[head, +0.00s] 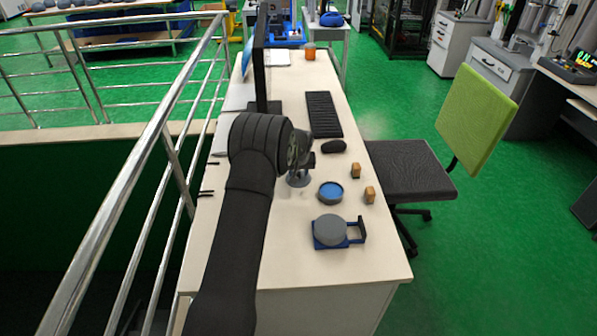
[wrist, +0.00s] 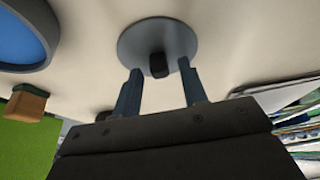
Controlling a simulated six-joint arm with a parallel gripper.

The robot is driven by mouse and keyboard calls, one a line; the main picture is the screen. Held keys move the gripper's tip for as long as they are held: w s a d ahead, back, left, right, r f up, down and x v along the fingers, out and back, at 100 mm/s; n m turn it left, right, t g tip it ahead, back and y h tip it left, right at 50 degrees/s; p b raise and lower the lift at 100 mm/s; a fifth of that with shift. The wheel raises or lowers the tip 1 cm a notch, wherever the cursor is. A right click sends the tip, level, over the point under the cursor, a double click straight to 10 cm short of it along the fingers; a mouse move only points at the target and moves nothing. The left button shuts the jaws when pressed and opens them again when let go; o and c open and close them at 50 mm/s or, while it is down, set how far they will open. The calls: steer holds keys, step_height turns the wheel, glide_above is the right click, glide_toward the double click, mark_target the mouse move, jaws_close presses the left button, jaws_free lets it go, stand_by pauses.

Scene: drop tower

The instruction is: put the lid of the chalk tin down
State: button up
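The lid is a grey disc with a small dark knob. It lies on the desk below my gripper in the head view (head: 298,181) and shows at the top middle of the wrist view (wrist: 135,42). My gripper (wrist: 160,68) is open, its two blue fingers spread on either side of the knob with a gap to each. In the head view my gripper (head: 300,171) is partly hidden by my arm. The round tin (head: 331,200) stands uncovered beside the lid, nearer the front, blue inside; its rim (wrist: 52,52) shows at upper left in the wrist view.
A blue holder (head: 354,239) with a grey round top stands nearer the front. Two small wooden blocks (head: 356,171) (head: 370,195) are on the right. A mouse (head: 334,146), keyboard (head: 323,113) and monitor (head: 260,60) are farther back. The front of the desk (head: 330,268) is clear.

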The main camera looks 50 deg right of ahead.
steer(key=v, duration=1.2)
steer(key=shift+r, duration=0.2)
steer(key=shift+d, duration=0.15)
steer(key=x, duration=1.2)
steer(key=shift+f, duration=0.1)
steer(key=shift+r, duration=1.3)
steer(key=shift+f, duration=0.15)
